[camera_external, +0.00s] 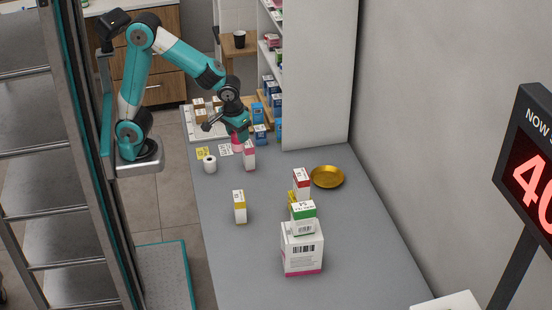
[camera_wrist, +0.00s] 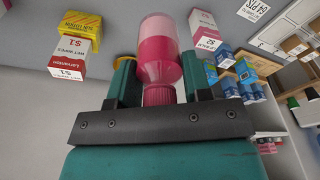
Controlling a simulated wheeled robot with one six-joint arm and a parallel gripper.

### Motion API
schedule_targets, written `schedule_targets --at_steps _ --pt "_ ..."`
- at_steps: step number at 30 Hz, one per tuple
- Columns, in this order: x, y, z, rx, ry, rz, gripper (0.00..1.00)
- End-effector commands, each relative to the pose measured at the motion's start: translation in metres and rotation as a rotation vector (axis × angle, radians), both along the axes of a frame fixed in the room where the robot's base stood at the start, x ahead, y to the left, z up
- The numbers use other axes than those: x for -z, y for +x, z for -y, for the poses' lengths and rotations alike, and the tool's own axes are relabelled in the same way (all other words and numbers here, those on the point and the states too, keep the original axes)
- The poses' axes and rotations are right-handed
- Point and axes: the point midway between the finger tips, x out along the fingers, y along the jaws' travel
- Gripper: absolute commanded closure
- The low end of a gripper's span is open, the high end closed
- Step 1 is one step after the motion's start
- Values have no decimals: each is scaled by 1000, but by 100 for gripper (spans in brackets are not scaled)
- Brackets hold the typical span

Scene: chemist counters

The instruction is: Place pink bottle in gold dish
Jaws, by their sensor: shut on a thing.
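The pink bottle (camera_wrist: 158,50) has a clear pale pink end and a darker pink middle. My gripper (camera_wrist: 159,84) is shut on it, with one teal finger on each side of its narrow ribbed part. In the external view, my gripper (camera_external: 238,136) is over the far part of the counter. The pink bottle (camera_external: 237,145) shows below it, partly hidden by a pink and white box. I cannot tell there whether it touches the counter. The gold dish (camera_external: 327,177) lies on the counter to the right, near the wall, and looks empty.
A pink and white box (camera_external: 249,157) stands close to the bottle. A red and white box (camera_external: 301,182) stands beside the dish. Shelves rise behind.

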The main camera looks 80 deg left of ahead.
Motion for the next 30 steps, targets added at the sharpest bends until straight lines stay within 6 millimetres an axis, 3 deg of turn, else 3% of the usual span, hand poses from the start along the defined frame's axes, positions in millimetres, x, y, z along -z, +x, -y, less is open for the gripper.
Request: schedule_targets --at_steps 5,15,21,25,30 --pt "-12 41 9 50 -5 -2 80" --pt "-24 179 20 276 -13 -10 80" --pt "-23 243 13 410 -9 -7 80" --pt "-21 268 6 478 -6 -4 80" --pt "-19 284 1 526 -2 1 80"
